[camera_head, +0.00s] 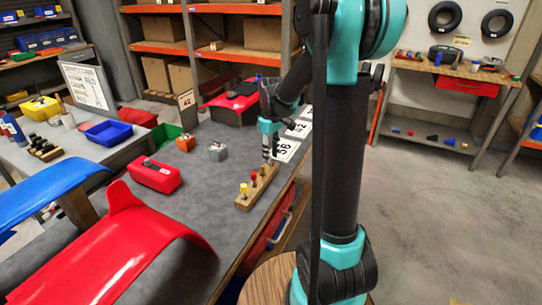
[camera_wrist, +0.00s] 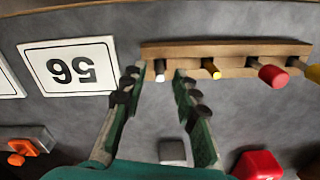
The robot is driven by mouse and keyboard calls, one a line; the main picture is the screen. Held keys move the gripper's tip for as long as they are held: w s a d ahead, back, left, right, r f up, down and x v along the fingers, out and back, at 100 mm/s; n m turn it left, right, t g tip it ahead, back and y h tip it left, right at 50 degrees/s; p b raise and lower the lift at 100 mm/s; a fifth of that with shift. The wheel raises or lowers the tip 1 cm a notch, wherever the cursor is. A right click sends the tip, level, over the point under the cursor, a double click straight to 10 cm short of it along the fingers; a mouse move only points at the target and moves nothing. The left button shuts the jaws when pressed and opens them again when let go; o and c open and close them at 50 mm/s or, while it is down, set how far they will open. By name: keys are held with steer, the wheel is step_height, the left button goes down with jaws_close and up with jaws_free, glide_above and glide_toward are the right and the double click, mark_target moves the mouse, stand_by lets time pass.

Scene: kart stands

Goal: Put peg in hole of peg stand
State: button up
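The wooden peg stand (camera_head: 243,204) lies on the grey workbench. It also shows along the top right of the wrist view (camera_wrist: 235,48). Along it in the wrist view are a white-tipped peg (camera_wrist: 160,70), a thin yellow peg (camera_wrist: 211,69), a thick red peg (camera_wrist: 272,75) and a yellow peg (camera_wrist: 313,73) cut by the frame edge. My gripper (camera_wrist: 156,76) is open above the stand's far end. The white-tipped peg shows between its fingertips, with gaps on both sides. In the head view my gripper (camera_head: 268,157) hides that end. I cannot make out an empty hole.
A 56 plate (camera_head: 285,150) lies beside the stand. A large red curved panel (camera_head: 125,250) fills the bench's near end.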

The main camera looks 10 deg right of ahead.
mark_target(271, 157)
step_height(271, 157, up, 11)
steer(key=s+d+f+m+t, duration=0.2)
steer(key=s+f+m, duration=0.2)
steer(key=s+f, duration=0.4)
steer(key=s+d+f+m+t, duration=0.2)
steer(key=s+f, duration=0.6)
steer(key=s, duration=0.6)
steer(key=shift+f+m, duration=0.25)
steer(key=shift+m, duration=0.65)
